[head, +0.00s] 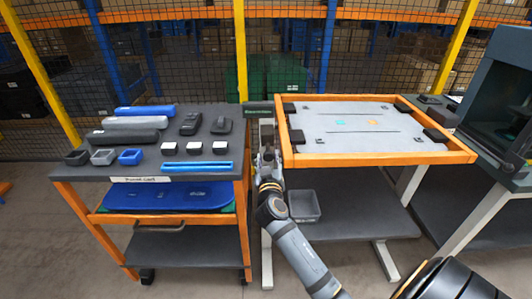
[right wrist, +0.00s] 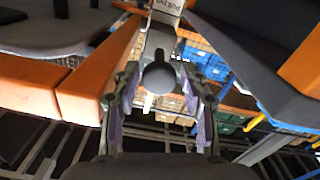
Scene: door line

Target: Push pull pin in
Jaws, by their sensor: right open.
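The pull pin (right wrist: 160,78) shows in the right wrist view as a dark round knob below a light bracket (right wrist: 165,10) with an upside-down "PULL PIN" label. My right gripper (right wrist: 160,92) is open, with one finger on each side of the knob and a visible gap to each. In the head view my right gripper (head: 266,155) is at the gap between the cart and the orange-framed table, and it hides the knob there. How far the pin is pushed in cannot be told. My left gripper is not in view.
The parts cart (head: 75,173) stands left with several dark, grey and blue parts on top. The orange-framed table (head: 375,158) stands right, with a grey bin (head: 304,206) on its lower shelf. Their edges leave a narrow gap around my right arm. A mesh fence is behind.

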